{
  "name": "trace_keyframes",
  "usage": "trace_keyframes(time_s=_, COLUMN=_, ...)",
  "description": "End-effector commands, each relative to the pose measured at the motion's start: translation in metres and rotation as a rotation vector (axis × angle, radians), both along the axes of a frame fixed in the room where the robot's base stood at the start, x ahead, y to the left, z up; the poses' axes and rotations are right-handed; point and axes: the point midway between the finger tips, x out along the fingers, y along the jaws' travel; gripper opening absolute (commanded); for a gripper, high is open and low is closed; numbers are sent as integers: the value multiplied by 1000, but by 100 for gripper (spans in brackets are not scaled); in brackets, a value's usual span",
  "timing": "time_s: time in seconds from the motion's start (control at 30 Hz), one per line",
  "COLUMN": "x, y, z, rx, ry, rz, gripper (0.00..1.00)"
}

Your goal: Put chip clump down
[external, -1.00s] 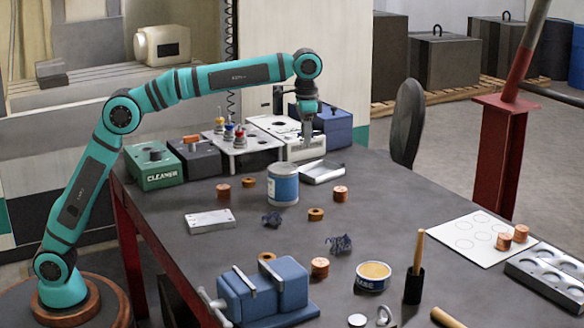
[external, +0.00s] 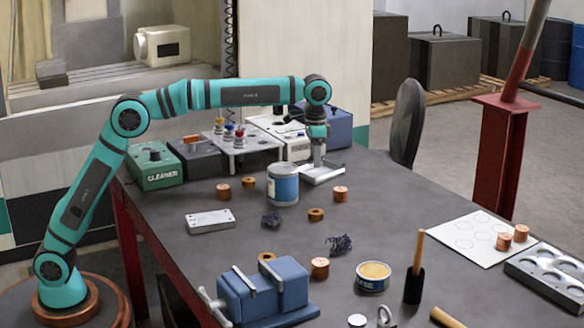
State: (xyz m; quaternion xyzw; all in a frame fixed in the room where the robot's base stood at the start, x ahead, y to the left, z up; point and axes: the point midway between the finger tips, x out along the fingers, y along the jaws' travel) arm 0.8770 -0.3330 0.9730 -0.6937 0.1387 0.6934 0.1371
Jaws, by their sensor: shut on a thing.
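My gripper (external: 319,164) points down over the small silver tray (external: 328,179) at the back of the bench, behind and right of the blue-labelled can. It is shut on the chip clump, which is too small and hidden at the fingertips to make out. I cannot tell whether the clump touches the tray. Two other dark, tangled chip clumps lie on the bench: one in the middle (external: 272,220) and one further right and nearer (external: 339,244).
The can (external: 283,188) stands close to the tray. Copper pieces (external: 340,194) are scattered about. A blue vise (external: 262,292) and a tin (external: 373,276) are in front. Several boxes (external: 244,150) line the back edge. The bench right of the tray is clear.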

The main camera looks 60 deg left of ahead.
Motion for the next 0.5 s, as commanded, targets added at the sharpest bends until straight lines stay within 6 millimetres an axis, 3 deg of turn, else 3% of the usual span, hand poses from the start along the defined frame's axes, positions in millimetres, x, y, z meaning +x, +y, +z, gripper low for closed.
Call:
trace_keyframes(time_s=0.2, x=0, y=0, z=-26, rx=0, ry=1, rz=0, gripper=20)
trace_keyframes(time_s=0.5, x=0, y=0, z=-28, rx=0, ry=1, rz=0, gripper=20)
